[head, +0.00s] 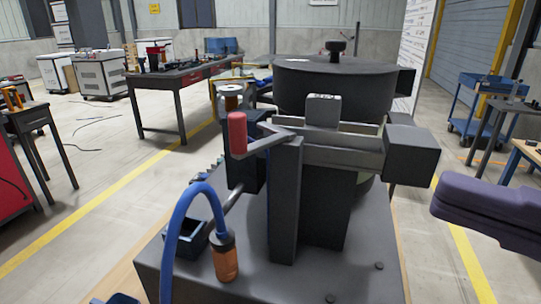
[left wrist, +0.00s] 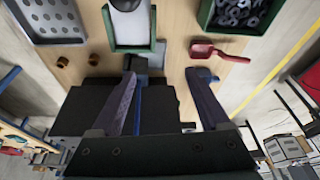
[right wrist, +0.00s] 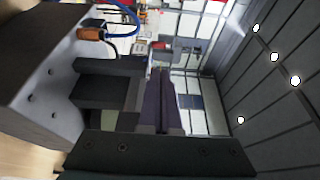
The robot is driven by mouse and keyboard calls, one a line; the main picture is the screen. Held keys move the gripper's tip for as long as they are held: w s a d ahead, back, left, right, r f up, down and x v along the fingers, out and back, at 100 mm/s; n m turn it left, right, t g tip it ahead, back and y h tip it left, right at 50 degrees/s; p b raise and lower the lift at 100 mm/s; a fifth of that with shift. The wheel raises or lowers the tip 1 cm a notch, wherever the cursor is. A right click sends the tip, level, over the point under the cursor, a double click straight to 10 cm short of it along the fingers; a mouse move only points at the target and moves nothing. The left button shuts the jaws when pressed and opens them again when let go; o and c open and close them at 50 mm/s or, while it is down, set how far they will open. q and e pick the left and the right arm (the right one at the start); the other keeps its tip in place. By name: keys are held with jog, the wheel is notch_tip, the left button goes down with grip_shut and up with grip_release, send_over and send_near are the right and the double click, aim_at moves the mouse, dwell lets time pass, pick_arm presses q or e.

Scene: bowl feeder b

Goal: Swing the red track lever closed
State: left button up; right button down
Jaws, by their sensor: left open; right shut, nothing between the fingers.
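The red track lever (head: 237,133) stands upright as a red grip on a grey arm at the left end of the feeder's track (head: 342,156), in the head view. My right gripper (head: 438,204) is shut and empty, to the right of the track's block and well apart from the lever. Its closed fingers also show in the right wrist view (right wrist: 160,78). A small red patch lies beyond them there; I cannot tell if it is the lever. My left gripper (left wrist: 164,78) is open and empty above a wooden bench in the left wrist view, with no lever in sight.
The round bowl (head: 334,88) stands behind the track. A blue hose (head: 172,235) with an orange fitting (head: 226,258) rises in front. In the left wrist view, a red scoop (left wrist: 217,52) and a green bin (left wrist: 205,15) lie on the bench.

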jog(key=shift+a+r, duration=0.1)
jog(key=p, duration=0.6)
send_near(244, 131)
jog(key=x, duration=0.5)
jog(key=shift+w+a+r, duration=0.15)
jog(key=shift+w, duration=0.05)
jog(key=shift+w+a, duration=0.45)
jog(key=shift+a, duration=0.15)
jog(key=shift+a, duration=0.1)
